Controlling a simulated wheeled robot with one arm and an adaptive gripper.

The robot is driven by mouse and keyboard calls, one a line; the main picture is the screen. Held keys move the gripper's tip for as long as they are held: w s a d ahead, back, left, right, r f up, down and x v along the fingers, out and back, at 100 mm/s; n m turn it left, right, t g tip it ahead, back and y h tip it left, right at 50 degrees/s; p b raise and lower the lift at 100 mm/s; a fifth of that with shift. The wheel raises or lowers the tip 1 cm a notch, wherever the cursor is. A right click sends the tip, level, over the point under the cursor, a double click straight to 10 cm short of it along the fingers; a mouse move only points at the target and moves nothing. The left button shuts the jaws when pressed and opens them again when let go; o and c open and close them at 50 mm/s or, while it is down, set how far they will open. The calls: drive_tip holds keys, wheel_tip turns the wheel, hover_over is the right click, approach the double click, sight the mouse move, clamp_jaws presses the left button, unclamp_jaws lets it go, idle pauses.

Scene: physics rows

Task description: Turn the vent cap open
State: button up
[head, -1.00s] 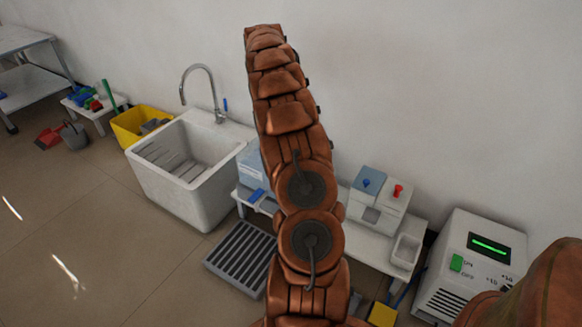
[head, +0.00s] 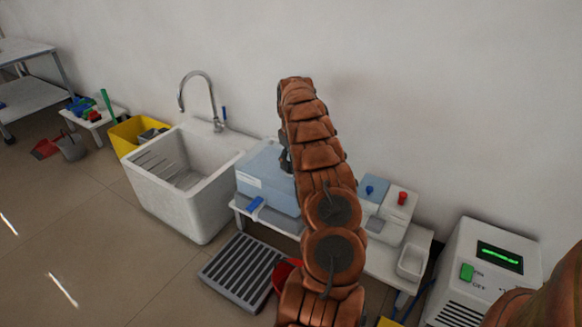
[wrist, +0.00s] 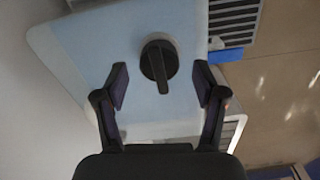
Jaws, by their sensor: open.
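The vent cap (wrist: 158,62) is a round black knob with a raised bar across it. It sits on the pale blue lid of a box (wrist: 95,38) in the wrist view. The same box (head: 262,180) stands on the low white bench in the head view, where my arm hides the cap. My gripper (wrist: 161,85) is open, with one finger on each side of the cap and a gap to both. The bar runs roughly along the line away from my gripper, slightly tilted. I cannot tell whether the fingertips are level with the cap.
A white sink (head: 188,185) with a tap stands left of the box. A blue latch (head: 255,203) is on the box's front. A small dispenser with a red knob (head: 402,198) is right of my arm. A grey grate (head: 240,270) lies on the floor.

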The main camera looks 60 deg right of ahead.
drive_tip(key=shift+f, duration=0.85)
drive_tip(key=c, duration=1.1)
drive_tip(key=shift+c, duration=0.2)
